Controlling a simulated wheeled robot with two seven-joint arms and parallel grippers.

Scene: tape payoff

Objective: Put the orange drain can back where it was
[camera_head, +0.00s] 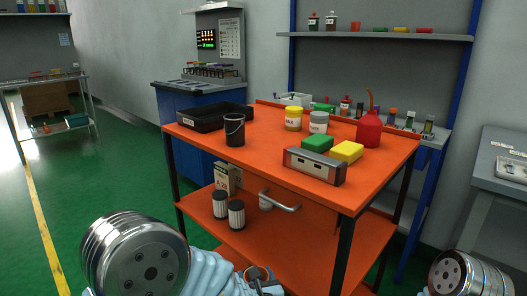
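No can that is plainly orange shows in this view. A red can (369,130) with a thin upright spout stands at the right rear of the orange cart's top (260,165). I cannot tell whether it is the drain can. My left arm comes in at the bottom left, with a round metal joint and a pale blue sleeve. A small grey and black part at its end, perhaps my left gripper (262,281), is cut by the bottom edge. Its fingers are not clear.
The cart top holds a black tray (208,119), a dark pail (235,131), two jars, green and yellow sponges (347,152) and a metal box (314,167). Filters (237,215) stand on its lower shelf. The cart's front left top is clear. A wall bench stands behind.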

